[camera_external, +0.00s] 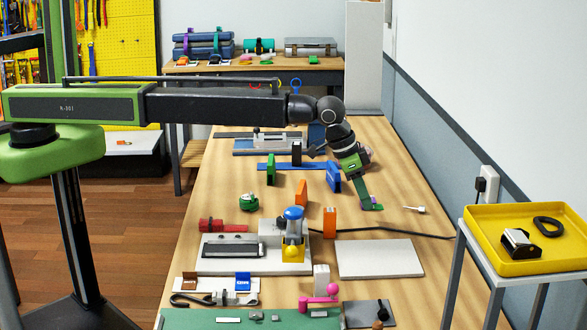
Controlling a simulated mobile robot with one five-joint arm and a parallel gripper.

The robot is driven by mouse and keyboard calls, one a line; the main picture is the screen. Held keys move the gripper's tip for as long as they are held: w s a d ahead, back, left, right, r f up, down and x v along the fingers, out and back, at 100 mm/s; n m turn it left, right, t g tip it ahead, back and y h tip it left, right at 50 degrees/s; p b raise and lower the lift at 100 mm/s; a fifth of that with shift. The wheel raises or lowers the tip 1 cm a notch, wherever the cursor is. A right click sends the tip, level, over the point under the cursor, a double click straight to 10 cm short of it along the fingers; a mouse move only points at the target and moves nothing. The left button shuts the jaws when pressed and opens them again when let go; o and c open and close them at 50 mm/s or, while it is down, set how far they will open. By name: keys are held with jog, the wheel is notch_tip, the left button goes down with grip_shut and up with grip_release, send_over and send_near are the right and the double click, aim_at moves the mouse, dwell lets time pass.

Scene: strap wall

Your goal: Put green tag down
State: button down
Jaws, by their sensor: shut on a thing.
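My gripper (367,202) reaches down from the upper middle over the wooden bench. Its jaws are shut on the small green tag (375,207). The far side of the tag is hidden by the fingers.
A blue block (333,178) stands left of my gripper, and an orange block (330,222) stands nearer the front. A small white piece (415,209) lies to the right. A pale flat board (379,258) lies in front. A yellow tray (545,219) stands at right.

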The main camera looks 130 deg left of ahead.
aim_at(368, 222)
jog(key=shift+f+b, duration=2.2)
jog(key=shift+b, duration=0.05)
jog(key=c, duration=1.1)
grip_release()
jog(key=shift+r, duration=0.15)
jog(key=shift+r+p, duration=0.3)
jog(key=shift+p, duration=0.15)
jog(key=p+v, duration=1)
jog(key=v, duration=0.1)
jog(key=shift+s+d+r+p, duration=0.2)
jog(key=shift+r+p, duration=0.1)
jog(key=shift+p, duration=0.1)
